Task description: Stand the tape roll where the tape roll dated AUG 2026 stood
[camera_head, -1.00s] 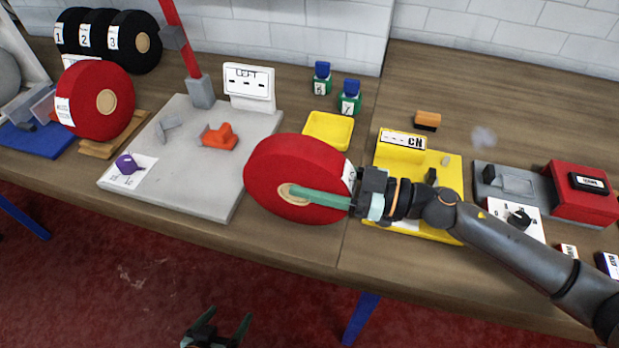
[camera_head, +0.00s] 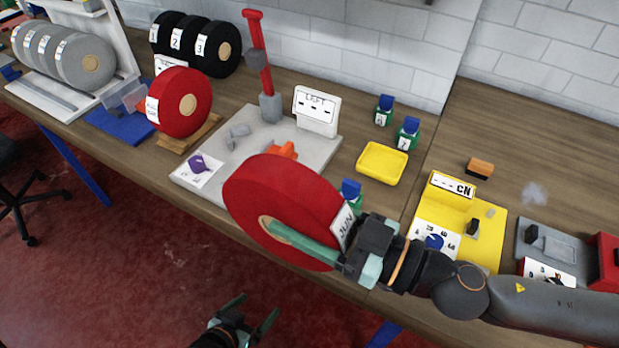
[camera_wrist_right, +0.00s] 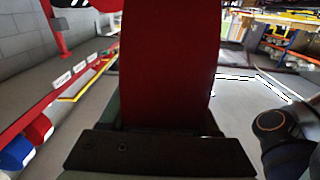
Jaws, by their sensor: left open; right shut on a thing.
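A large red tape roll (camera_head: 285,195) is held by my right gripper (camera_head: 315,248), which is shut on it with a finger across its tan core. The roll is upright and above the bench's front edge. Its white label reads JUN, partly turned away. The roll's red edge also fills the middle of the right wrist view (camera_wrist_right: 168,65). Another red tape roll (camera_head: 172,100) stands upright on a wooden stand (camera_head: 190,135) at the left; its label is too small to read. My left gripper (camera_head: 250,318) is open and empty, low over the floor. No label reading AUG 2026 is legible.
Several grey rolls (camera_head: 85,62) stand in a white rack at far left. Black rolls numbered 1, 2, 3 (camera_head: 215,45) stand behind. A grey plate with a red lever (camera_head: 265,75), a yellow tray (camera_head: 382,163) and a yellow machine (camera_head: 485,215) occupy the bench.

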